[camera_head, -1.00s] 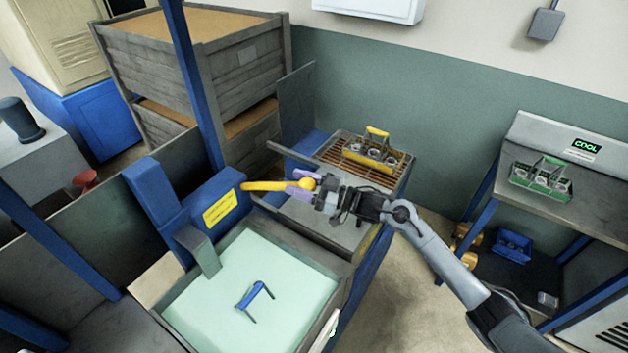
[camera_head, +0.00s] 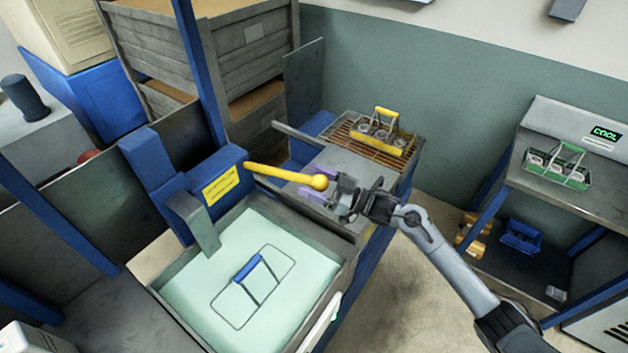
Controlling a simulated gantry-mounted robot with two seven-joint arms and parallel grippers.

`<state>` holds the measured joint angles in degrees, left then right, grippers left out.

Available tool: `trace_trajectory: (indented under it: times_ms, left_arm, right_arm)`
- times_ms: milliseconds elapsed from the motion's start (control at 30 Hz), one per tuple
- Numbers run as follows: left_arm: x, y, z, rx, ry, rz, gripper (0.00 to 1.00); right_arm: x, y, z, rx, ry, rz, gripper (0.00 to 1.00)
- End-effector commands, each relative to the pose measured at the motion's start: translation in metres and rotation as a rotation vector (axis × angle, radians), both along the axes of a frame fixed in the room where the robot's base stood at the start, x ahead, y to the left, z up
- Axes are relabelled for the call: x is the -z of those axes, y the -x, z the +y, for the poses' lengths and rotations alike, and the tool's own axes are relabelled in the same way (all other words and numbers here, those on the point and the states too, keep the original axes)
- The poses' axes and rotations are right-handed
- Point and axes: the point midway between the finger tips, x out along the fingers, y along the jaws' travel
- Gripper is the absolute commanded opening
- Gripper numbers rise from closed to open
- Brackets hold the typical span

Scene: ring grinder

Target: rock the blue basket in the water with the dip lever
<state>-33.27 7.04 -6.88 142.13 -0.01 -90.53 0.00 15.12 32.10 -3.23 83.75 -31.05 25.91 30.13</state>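The dip lever (camera_head: 280,174) is a yellow bar with a ball knob, reaching right from a blue housing with a yellow label. My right gripper (camera_head: 319,184) is at the knob. Its two purple fingers are apart, one on the far side and one on the near side of the knob; I cannot tell whether they touch it. The blue basket (camera_head: 249,268) is in the pale green water of the tank (camera_head: 328,258). Its blue handle stands out and its thin rim outline shows at the water; its lower part is hidden. My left gripper is out of view.
A yellow-handled basket (camera_head: 381,138) with several rings stands on a brown grate behind the lever. A green basket (camera_head: 558,170) stands on the right bench beside the COOL display. A small blue bin (camera_head: 521,238) is on the lower shelf. Open floor lies between.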

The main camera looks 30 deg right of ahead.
Motion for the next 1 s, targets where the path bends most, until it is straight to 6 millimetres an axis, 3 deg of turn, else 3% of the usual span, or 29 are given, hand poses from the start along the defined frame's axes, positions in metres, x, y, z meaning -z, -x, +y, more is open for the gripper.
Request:
trace_trajectory:
  times_ms: [367,800,1000]
  left_arm:
    - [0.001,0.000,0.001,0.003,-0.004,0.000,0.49]
    - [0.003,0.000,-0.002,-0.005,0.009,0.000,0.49]
    - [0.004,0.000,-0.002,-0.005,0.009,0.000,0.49]
  right_arm:
    - [0.004,0.010,-0.009,0.002,0.000,0.001,0.75]
    - [0.020,0.064,-0.052,0.001,0.001,0.002,0.75]
    - [0.024,0.078,-0.064,0.001,0.000,0.000,0.75]
